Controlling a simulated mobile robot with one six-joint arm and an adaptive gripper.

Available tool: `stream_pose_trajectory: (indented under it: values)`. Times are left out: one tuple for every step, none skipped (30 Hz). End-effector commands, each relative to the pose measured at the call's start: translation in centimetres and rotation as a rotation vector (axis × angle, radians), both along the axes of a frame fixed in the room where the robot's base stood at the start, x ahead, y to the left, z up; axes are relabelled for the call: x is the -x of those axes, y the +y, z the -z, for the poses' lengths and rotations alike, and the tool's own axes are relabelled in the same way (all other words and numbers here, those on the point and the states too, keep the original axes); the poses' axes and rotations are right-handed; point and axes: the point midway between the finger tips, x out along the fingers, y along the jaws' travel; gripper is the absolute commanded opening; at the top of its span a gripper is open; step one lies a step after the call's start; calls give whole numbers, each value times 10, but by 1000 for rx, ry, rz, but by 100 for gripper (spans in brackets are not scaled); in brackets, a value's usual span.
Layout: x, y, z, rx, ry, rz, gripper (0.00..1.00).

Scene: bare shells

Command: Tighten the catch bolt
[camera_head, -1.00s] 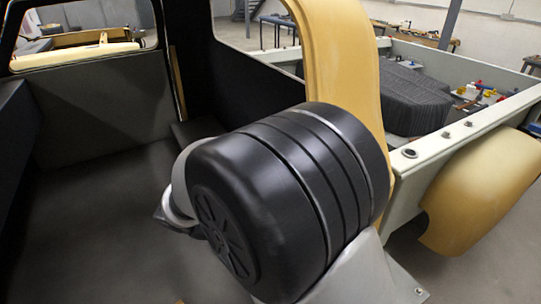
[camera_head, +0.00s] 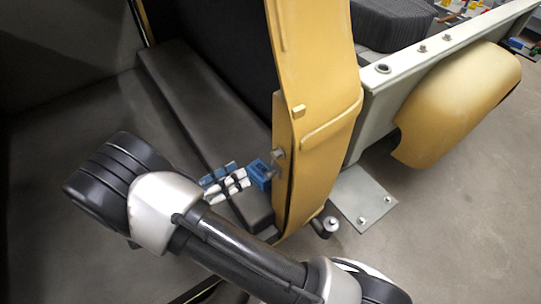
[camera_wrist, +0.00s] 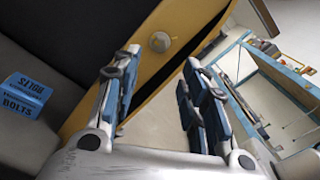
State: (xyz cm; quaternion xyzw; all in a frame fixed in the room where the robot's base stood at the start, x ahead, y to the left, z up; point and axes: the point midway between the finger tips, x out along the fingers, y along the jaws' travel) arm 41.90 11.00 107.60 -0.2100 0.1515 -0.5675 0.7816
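The catch bolt, a round silver head, sticks out of the yellow body pillar (camera_head: 318,150) near its inner edge. It shows in the head view (camera_head: 279,154) and beyond my fingers in the wrist view (camera_wrist: 159,42). My gripper (camera_head: 232,178) has blue and white fingers and is left of the bolt in the head view. In the wrist view my gripper (camera_wrist: 158,80) has its fingers spread wide, with nothing between them. The bolt head appears ahead of the gap, apart from both fingers. How far the bolt is screwed in cannot be told.
A blue box marked BOLTS (camera_wrist: 22,98) rests on the dark surface left of my fingers; it also shows close to my gripper in the head view (camera_head: 262,174). A metal floor plate (camera_head: 362,197) and a small roller-like part (camera_head: 327,226) lie by the pillar's foot.

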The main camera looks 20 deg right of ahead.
Motion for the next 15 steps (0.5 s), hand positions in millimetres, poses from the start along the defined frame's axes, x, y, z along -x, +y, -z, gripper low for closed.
stream_pose_trajectory:
  values:
    - [-3,-13,0,0,2,5,40]
    - [-5,-19,0,1,2,5,40]
    - [-8,-27,0,1,1,5,40]
    - [-10,-34,0,-1,1,5,40]
    - [-12,-40,0,-1,1,4,40]
    - [-15,-49,0,-1,1,6,40]
    - [-17,-55,0,1,1,4,40]
    - [-18,-61,1,-1,1,6,40]
    - [-21,-69,1,-1,1,5,40]
    - [-23,-74,1,-1,1,5,40]
    - [-25,-79,1,-1,1,5,40]
    - [-27,-86,0,-1,0,4,40]
    - [-28,-91,0,-1,1,5,40]
    - [-30,-94,1,-1,0,4,40]
    - [-32,-99,1,-2,0,3,40]
